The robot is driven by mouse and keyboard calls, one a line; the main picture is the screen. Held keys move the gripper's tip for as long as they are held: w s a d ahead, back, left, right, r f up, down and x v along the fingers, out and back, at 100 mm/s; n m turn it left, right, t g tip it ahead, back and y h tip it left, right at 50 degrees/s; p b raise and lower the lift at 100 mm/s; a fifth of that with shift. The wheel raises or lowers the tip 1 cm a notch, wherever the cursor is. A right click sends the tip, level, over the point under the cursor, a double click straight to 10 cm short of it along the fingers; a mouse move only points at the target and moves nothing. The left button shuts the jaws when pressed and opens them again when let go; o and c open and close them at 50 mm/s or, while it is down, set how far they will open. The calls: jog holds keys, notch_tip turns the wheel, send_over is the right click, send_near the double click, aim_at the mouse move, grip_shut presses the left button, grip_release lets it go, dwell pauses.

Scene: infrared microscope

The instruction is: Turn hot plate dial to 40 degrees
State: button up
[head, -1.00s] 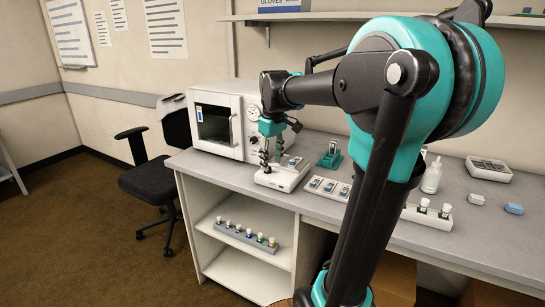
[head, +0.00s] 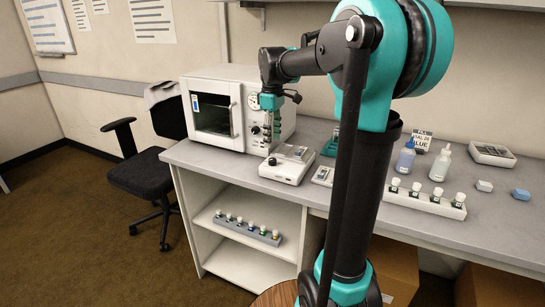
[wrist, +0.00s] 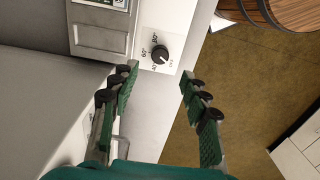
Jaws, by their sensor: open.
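The hot plate (head: 286,168) is a low white device near the bench's front edge. Its round black dial (wrist: 160,54) shows in the wrist view on the white front panel, with 40, 60 and 80 degree marks and a small mark at its lower right. The dial's exact setting is too small to read surely. My gripper (wrist: 160,70) is open and empty, with its two green fingers on either side of the dial's line and apart from it. In the head view my gripper (head: 271,130) hangs at the left end of the hot plate, in front of the oven.
A white oven (head: 213,111) stands behind, close to my gripper. Slide trays, two bottles (head: 439,163) and a rack of vials (head: 425,198) are on the bench to the right. An office chair (head: 146,175) stands left, and a shelf below holds a vial rack (head: 247,229).

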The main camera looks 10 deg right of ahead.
aim_at(272, 159)
notch_tip(272, 159, down, 8)
jog(key=shift+r, duration=0.1)
dwell(0.4)
grip_shut()
